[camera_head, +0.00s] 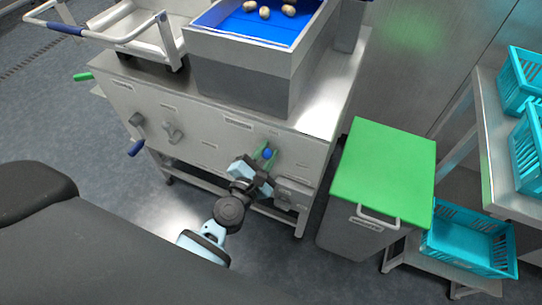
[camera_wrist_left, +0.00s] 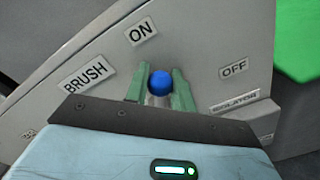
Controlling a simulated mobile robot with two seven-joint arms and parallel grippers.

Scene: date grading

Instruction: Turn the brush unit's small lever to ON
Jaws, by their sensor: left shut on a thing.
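The brush unit's small lever ends in a blue ball knob (camera_wrist_left: 159,82), which also shows in the head view (camera_head: 267,153) on the machine's front panel. My left gripper (camera_wrist_left: 160,75) is shut on the lever, with one green finger on each side of the knob. The ON label (camera_wrist_left: 141,31) lies above the knob and a little left. The OFF label (camera_wrist_left: 234,68) lies to its right. The BRUSH label (camera_wrist_left: 87,75) is at the left. The lever's stem is mostly hidden by my gripper, so its exact setting is hard to tell. My right gripper is not in view.
The grey front panel (camera_head: 213,138) also carries other handles, one with a blue grip (camera_head: 136,148). A grey bin with a green lid (camera_head: 385,170) stands close to the right. Teal crates (camera_head: 468,240) sit on a rack farther right. A blue-lined tray (camera_head: 250,60) holds dates above.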

